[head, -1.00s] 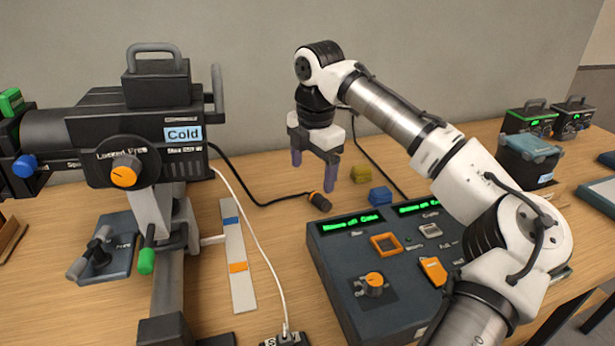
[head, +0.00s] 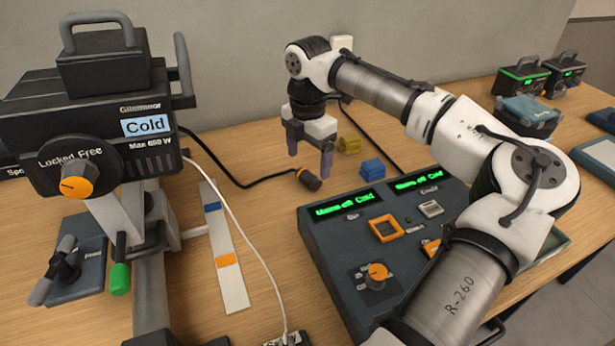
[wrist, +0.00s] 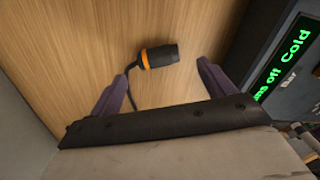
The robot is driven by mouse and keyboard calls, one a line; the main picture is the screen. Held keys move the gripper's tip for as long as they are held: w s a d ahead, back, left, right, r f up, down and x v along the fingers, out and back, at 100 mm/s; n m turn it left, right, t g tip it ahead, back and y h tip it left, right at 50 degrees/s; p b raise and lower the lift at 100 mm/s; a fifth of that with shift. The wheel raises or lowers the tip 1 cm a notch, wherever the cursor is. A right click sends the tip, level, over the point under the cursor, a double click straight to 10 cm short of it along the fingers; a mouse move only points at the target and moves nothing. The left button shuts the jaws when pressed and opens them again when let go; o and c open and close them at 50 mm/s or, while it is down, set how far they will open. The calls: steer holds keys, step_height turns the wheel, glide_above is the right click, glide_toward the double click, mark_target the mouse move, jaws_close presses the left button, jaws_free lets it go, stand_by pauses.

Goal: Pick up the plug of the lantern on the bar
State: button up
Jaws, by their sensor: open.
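The lantern (head: 95,125) is a black stage light labelled Cold, on a stand at the left of the head view. Its black cable runs from its back along the table to the plug (head: 309,180), a black cylinder with an orange ring, lying on the wood. In the wrist view the plug (wrist: 161,56) lies ahead of and between the finger lines, with its cable leading back toward the gripper. My gripper (head: 309,165) is open and empty, its purple fingers pointing down above the table near the plug. The fingers do not touch the plug.
The control desk (head: 350,240) with green displays stands right of the plug. A blue block (head: 372,168) and a yellow block (head: 349,144) lie behind the plug's right. A white cable (head: 255,235) and a marked strip (head: 226,250) lie to the left.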

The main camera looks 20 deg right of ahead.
mark_target(309, 172)
steer(key=shift+w+d+f+p, duration=0.1)
steer(key=shift+f+p, duration=0.15)
steer(key=shift+f, duration=1.1)
steer(key=shift+w+f+p, duration=0.1)
steer(key=shift+f+p, duration=0.1)
steer(key=shift+f, duration=1.1)
steer(key=shift+s, duration=0.1)
steer(key=shift+c, duration=0.3)
steer(key=c, duration=1)
